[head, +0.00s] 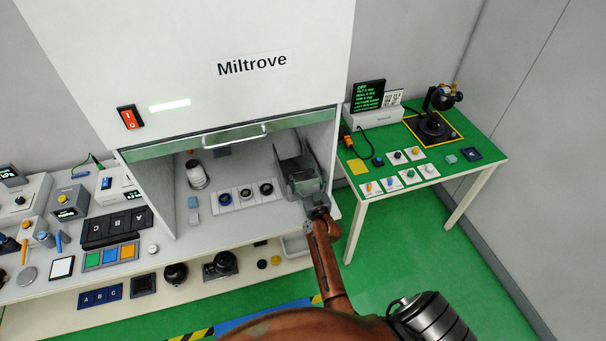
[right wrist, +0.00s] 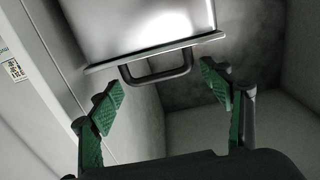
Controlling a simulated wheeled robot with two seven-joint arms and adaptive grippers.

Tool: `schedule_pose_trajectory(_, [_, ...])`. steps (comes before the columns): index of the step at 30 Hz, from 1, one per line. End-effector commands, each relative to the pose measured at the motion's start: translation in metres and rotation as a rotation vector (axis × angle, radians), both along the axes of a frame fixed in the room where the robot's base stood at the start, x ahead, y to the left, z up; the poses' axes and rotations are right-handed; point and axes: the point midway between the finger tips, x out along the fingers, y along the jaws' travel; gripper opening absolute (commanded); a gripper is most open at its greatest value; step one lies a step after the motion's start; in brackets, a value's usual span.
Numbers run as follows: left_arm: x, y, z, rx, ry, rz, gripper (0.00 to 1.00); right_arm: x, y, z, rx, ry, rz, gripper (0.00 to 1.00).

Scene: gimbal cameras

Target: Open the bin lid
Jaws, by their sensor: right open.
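The grey bin (head: 287,147) stands at the right side inside the white cabinet, partly covered by my right gripper (head: 304,184). In the right wrist view, its pale lid (right wrist: 135,25) has a lip along the near edge. A dark loop handle (right wrist: 156,69) hangs below that lip. My right gripper (right wrist: 161,82) is open and empty, its two green-padded fingers on either side of the handle with gaps to it. I cannot tell whether the lid is fully closed. My left gripper is not in view.
The cabinet's raised glass sash (head: 232,134) hangs above the opening. A white bottle (head: 196,174) and a strip with several dark rings (head: 245,195) stand inside, left of the bin. A green table (head: 450,174) with devices stands to the right.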

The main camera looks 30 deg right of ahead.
Motion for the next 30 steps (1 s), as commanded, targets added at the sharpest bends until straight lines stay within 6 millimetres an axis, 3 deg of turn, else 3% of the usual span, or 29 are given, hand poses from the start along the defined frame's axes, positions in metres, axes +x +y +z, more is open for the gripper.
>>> schedule_pose_trajectory(6, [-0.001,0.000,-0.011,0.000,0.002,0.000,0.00,0.024,-0.005,-0.001,0.000,0.001,0.002,0.72])
schedule_pose_trajectory(17, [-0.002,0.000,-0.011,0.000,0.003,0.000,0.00,0.028,-0.006,0.000,0.000,0.001,0.002,0.71])
schedule_pose_trajectory(30, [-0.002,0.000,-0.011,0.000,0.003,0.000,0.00,0.028,-0.006,0.000,0.000,0.002,0.003,0.41])
